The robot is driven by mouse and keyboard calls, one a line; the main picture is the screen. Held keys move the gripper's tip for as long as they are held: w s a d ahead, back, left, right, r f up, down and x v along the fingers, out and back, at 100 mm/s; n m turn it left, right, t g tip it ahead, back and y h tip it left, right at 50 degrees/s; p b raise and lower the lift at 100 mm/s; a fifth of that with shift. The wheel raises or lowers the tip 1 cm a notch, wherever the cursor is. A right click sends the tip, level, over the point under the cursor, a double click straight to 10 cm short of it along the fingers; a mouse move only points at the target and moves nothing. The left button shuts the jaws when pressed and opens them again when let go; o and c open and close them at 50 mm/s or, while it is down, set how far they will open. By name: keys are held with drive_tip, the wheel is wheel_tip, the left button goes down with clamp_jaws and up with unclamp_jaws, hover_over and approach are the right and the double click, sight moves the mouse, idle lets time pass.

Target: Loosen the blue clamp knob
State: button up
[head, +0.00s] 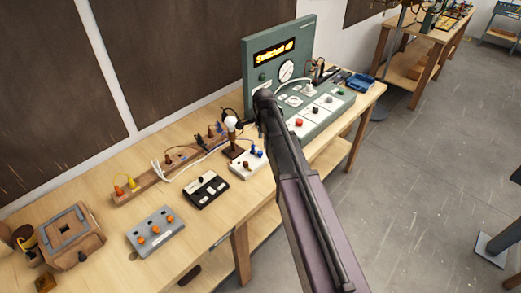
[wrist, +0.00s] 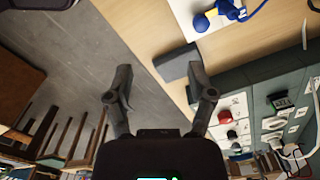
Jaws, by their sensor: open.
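A small blue knob (head: 259,154) stands on a white block (head: 247,170) beside the lamp, near the table's front edge. Blue parts (wrist: 228,9) also show at the top of the wrist view, on a white surface with a blue cable; I cannot tell exactly which part is the clamp knob. My gripper (wrist: 159,65) is open and empty, its two fingers wide apart. The blue parts lie beyond and to the right of the fingers, not touching them. In the head view my dark arm reaches up toward the green panel, and the fingers cannot be made out.
A green panel (head: 261,75) reading "Switched off" stands behind a base with several knobs and sockets. A lamp with a white bulb (head: 231,123), a black box (head: 206,189) and a grey box with orange knobs (head: 155,231) stand on the wooden table. Open floor lies to the right.

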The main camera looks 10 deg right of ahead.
sight(260, 151)
drive_tip(key=w+r+m, duration=0.1)
drive_tip(key=w+m, duration=0.4)
drive_tip(key=w, duration=0.1)
drive_tip(key=shift+w+p, duration=0.4)
drive_tip(key=shift+f, duration=0.1)
wheel_tip(260, 151, down, 14)
drive_tip(key=b, duration=1.3)
drive_tip(key=shift+r+b, duration=0.25)
drive_tip(key=shift+b, duration=0.15)
clamp_jaws()
